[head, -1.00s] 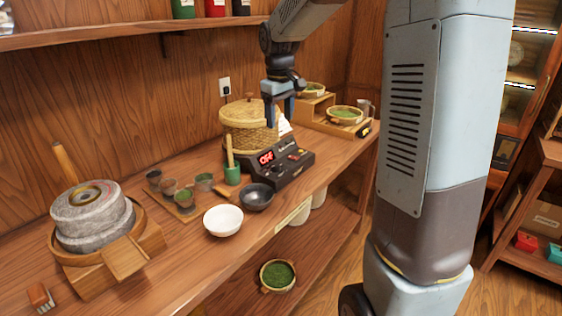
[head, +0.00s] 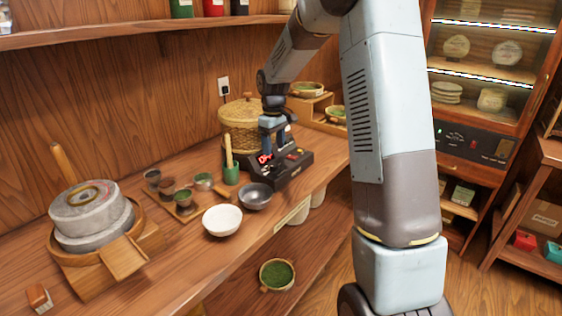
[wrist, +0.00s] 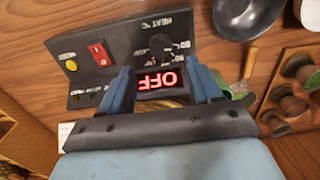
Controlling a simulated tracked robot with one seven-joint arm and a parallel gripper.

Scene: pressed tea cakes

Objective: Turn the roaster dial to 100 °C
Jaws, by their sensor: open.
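The roaster (head: 290,168) is a black control box on the counter, with a woven lidded basket (head: 238,118) behind it. In the wrist view its panel (wrist: 135,35) appears upside down. The dark dial (wrist: 160,44) sits under the "HEAT °C" label, with small numbers around it too blurred to read fully. The red display (wrist: 157,81) reads OFF. My gripper (head: 274,143) is low over the roaster in the head view. In the wrist view my gripper (wrist: 160,68) is open, its blue fingers on either side of the display and dial. I cannot tell whether they touch the dial.
A red switch (wrist: 99,53) and a yellow button (wrist: 71,66) are beside the dial. A stone mill (head: 90,214) is at left.

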